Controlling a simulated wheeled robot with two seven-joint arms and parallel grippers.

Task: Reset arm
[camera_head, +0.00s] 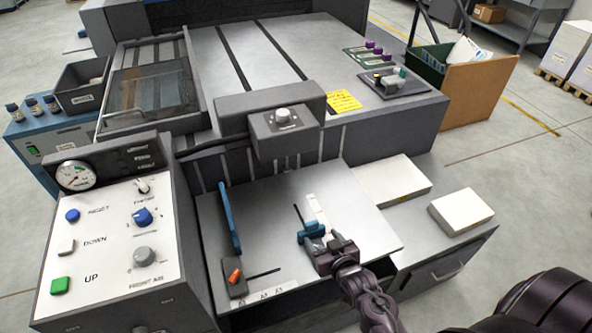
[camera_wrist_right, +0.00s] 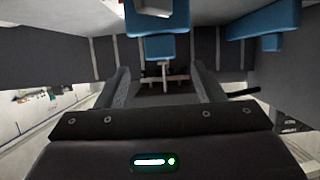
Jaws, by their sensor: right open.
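My right gripper (camera_head: 329,252) is over the front right part of the grey metal tray plate (camera_head: 350,215), close to a small blue guide block (camera_head: 311,230). In the right wrist view its two fingers (camera_wrist_right: 165,88) stand apart with nothing between them. The blue block (camera_wrist_right: 155,22) shows just beyond the fingertips; I cannot tell if they touch it. My right arm comes in from the lower right. My left gripper is not in view.
A control panel (camera_head: 108,238) with a gauge and coloured buttons stands at left. A blue upright guide (camera_head: 229,220) and an orange-knobbed block (camera_head: 235,278) sit on the plate. White paper stacks (camera_head: 461,211) lie at right. A grey overhanging unit (camera_head: 284,130) is above the plate.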

